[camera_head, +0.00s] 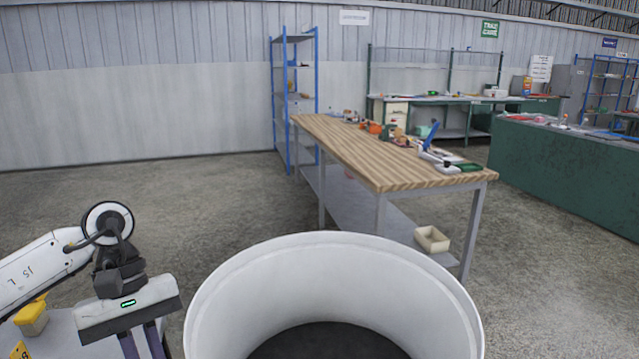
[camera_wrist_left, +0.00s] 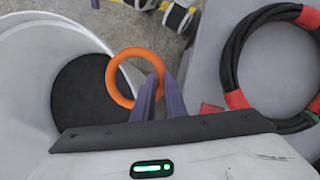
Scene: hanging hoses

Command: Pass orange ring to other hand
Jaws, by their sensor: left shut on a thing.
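The orange ring (camera_wrist_left: 110,80) shows in the left wrist view, held at its right side between the purple fingers of my left gripper (camera_wrist_left: 160,84). That gripper is shut on the ring. In this view the ring overlaps the rim and dark inside of a white round bin. In the head view my left gripper (camera_head: 142,349) is at the bottom left, left of the bin. Its fingertips and the ring are cut off below the picture there. My right gripper is in neither view.
The white bin (camera_head: 238,287) with a dark bottom stands close in front. A black hose coil with red bands (camera_wrist_left: 231,60) lies on a grey surface at the wrist view's right. A yellow-topped container (camera_head: 32,316) is at far left. A wooden workbench (camera_head: 350,150) stands beyond; floor left is clear.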

